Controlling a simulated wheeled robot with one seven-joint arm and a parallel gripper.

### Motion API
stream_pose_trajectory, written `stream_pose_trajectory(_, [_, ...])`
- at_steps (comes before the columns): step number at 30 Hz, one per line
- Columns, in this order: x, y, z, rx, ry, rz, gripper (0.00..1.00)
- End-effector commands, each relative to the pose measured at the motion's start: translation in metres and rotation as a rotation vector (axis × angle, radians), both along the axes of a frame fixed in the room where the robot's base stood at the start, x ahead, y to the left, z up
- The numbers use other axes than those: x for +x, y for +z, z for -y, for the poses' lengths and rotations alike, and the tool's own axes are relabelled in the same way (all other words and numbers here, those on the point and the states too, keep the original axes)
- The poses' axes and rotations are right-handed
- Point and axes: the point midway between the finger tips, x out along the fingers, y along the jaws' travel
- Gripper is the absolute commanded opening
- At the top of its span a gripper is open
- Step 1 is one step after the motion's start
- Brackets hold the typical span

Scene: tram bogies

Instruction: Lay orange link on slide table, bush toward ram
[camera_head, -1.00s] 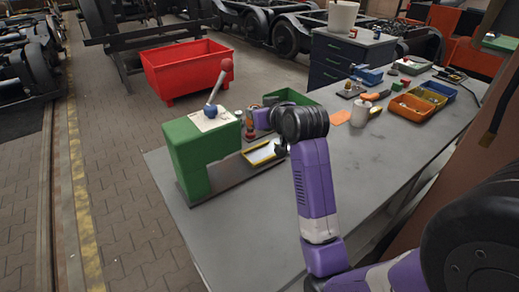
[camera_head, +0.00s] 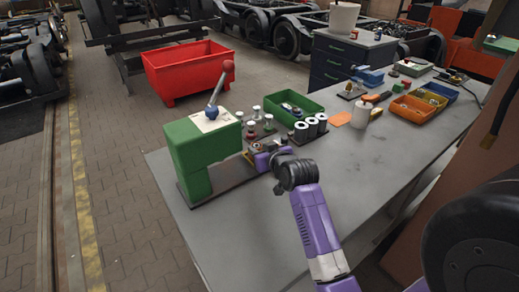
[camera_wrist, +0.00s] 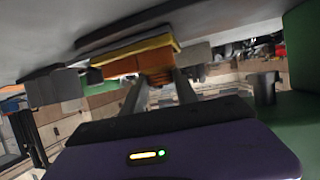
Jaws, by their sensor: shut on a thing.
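My gripper (camera_head: 262,157) is low in front of the green press (camera_head: 202,155), shut on the orange link (camera_wrist: 124,66). The wrist view looks upside down, with the bench top above. There the fingertips (camera_wrist: 160,76) close around a ringed, copper-coloured part of the link. The link is against or very near the yellow-edged slide table (camera_wrist: 135,49); I cannot tell whether it touches. In the head view my gripper mostly hides link and table. A dark cylinder, seemingly the ram (camera_wrist: 264,88), shows right of the link in the wrist view. Which end bears the bush is unclear.
The press lever (camera_head: 220,90) stands up with a red knob. Behind my gripper are several small posts, white-topped cylinders (camera_head: 311,126) and a green bin (camera_head: 293,107). A white pot (camera_head: 361,114) and orange tray (camera_head: 413,109) stand farther right. The front bench top is clear.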

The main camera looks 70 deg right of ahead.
Motion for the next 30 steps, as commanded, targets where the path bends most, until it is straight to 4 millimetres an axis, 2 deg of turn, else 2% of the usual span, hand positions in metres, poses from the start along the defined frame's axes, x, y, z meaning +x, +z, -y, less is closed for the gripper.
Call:
stream_pose_trajectory(11, [0.001,-0.001,0.000,-0.005,0.000,0.004,0.00])
stream_pose_trajectory(12, [0.000,-0.002,0.000,-0.001,0.000,0.001,0.43])
stream_pose_trajectory(14, [0.000,-0.002,0.000,-0.001,0.000,0.001,0.55])
stream_pose_trajectory(15, [0.000,-0.002,0.000,-0.001,0.000,0.001,0.57])
stream_pose_trajectory(26, [0.000,0.003,0.000,-0.001,0.000,0.001,0.57])
stream_pose_trajectory(30, [-0.012,0.006,-0.011,-0.002,0.000,0.001,0.57])
